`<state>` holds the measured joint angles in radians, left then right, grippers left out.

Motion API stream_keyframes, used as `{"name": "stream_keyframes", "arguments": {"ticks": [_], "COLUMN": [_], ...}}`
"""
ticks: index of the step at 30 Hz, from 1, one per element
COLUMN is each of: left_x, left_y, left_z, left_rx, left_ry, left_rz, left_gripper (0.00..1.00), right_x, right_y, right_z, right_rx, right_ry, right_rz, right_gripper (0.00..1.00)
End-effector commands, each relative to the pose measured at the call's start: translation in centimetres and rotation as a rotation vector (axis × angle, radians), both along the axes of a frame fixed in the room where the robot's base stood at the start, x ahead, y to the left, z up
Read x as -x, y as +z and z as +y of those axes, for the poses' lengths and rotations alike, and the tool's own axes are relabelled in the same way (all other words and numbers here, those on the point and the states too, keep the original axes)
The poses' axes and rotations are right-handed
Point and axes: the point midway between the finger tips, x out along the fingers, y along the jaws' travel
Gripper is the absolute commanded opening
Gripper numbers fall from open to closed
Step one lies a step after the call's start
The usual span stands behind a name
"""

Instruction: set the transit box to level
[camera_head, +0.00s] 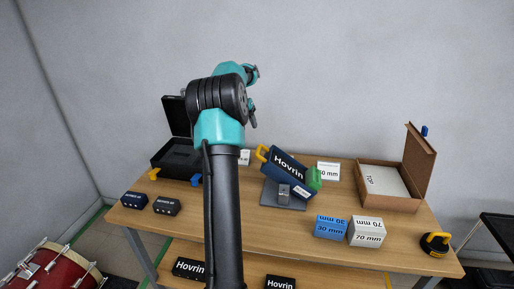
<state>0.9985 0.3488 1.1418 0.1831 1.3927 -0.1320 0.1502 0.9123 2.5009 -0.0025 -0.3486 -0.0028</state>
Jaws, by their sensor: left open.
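The transit box (288,163), dark blue and lettered Hovrin, sits tilted near the middle of the table, its left end higher and its right end lower. It has a yellow handle at the upper left and a green part at the lower right. Below it is a dark grey pad (268,198) with a small grey block (284,194) at its front. My left gripper (252,119) is up and left of the box, apart from it and empty. It is small and partly hidden behind my own arm. My right gripper is not in view.
Blue 30 mm (331,228) and white 70 mm (366,232) blocks stand front right; another white block (328,171) is behind. An open black case (178,157) is at left, an open cardboard box (388,187) at right. Two small dark boxes (134,200) sit front left.

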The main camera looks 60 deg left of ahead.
Motion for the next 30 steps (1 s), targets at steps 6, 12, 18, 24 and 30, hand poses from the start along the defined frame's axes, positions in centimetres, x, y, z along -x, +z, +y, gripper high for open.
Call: {"name": "stream_keyframes", "arguments": {"ticks": [6,12,18,24,30], "left_x": [-1.1,-2.1,-2.8,-3.1,-3.1], "left_y": [-3.6,-6.8,-9.1,-9.9,-9.9], "left_z": [-0.9,-1.6,-2.1,-2.3,-2.3], "left_rx": [0.003,0.003,0.001,0.000,0.000], "left_ry": [0.000,0.000,0.000,0.000,0.000], "left_rz": [0.002,0.002,0.001,0.000,0.000], "left_gripper": [0.44,0.44,0.44,0.44,0.44], "right_x": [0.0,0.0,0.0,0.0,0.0], "right_y": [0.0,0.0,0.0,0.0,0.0], "right_z": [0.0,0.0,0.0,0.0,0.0], "right_rx": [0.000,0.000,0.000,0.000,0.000], "right_ry": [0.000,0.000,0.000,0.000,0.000], "right_rz": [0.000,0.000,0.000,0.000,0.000], "right_gripper": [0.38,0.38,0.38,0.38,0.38]}}
